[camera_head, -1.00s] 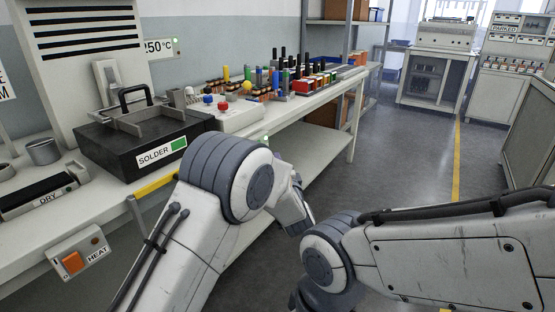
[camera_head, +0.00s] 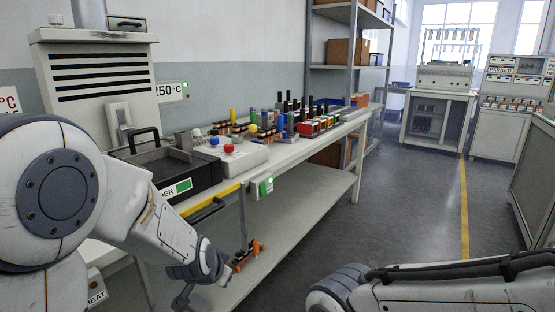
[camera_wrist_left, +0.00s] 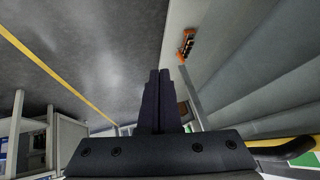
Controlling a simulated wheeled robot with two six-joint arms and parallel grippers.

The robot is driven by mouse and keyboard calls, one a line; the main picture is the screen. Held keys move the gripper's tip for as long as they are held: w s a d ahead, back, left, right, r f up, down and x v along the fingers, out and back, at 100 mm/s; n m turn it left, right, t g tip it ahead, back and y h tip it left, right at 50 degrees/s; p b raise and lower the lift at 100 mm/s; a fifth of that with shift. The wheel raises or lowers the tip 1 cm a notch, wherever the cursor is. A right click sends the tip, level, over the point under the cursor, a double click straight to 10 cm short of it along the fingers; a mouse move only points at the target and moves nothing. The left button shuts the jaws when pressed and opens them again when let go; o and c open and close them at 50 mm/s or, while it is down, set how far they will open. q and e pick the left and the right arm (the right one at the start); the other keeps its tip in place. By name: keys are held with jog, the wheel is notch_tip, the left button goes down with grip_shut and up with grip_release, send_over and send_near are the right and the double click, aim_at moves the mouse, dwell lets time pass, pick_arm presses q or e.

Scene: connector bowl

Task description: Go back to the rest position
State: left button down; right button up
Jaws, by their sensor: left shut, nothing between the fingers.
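My left gripper (camera_head: 181,299) hangs low in front of the workbench in the head view, beside its lower shelf, with the arm coming in from the left. In the left wrist view its dark fingers (camera_wrist_left: 159,74) are together with nothing between them. A small orange and black part (camera_head: 245,256) lies near the lower shelf's front edge, to the right of my left wrist. It also shows in the left wrist view (camera_wrist_left: 186,44), apart from the fingers. My right arm crosses the bottom right of the head view; its gripper is out of the frame.
The workbench (camera_head: 300,152) carries a black solder station (camera_head: 180,172), a white box with coloured knobs (camera_head: 238,156) and rows of coloured connectors. A yellow bar and dark handle (camera_head: 207,209) stick out at its front. The floor (camera_head: 410,190) to the right is clear.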

pick_arm(q)
jog(key=s+a+f+n+g+y, duration=0.1)
jog(key=s+a+n+g, duration=0.15)
jog(key=s, duration=0.55)
jog(key=s+a+f+n+g, duration=0.2)
jog(key=s+a+n, duration=0.15)
jog(key=s, duration=0.35)
jog(key=s+d+r+m+g+h, duration=0.1)
jog(key=s+d+r+m, duration=0.25)
jog(key=s+d, duration=0.35)
jog(key=s+d+r+m+g, duration=0.2)
jog(key=s+d+r+m, duration=0.15)
jog(key=s+d, duration=0.3)
notch_tip(320, 180, up, 27)
jog(key=p, duration=2.8)
jog(key=shift+d+m, duration=0.15)
jog(key=shift+m, duration=0.15)
jog(key=shift+s, duration=0.1)
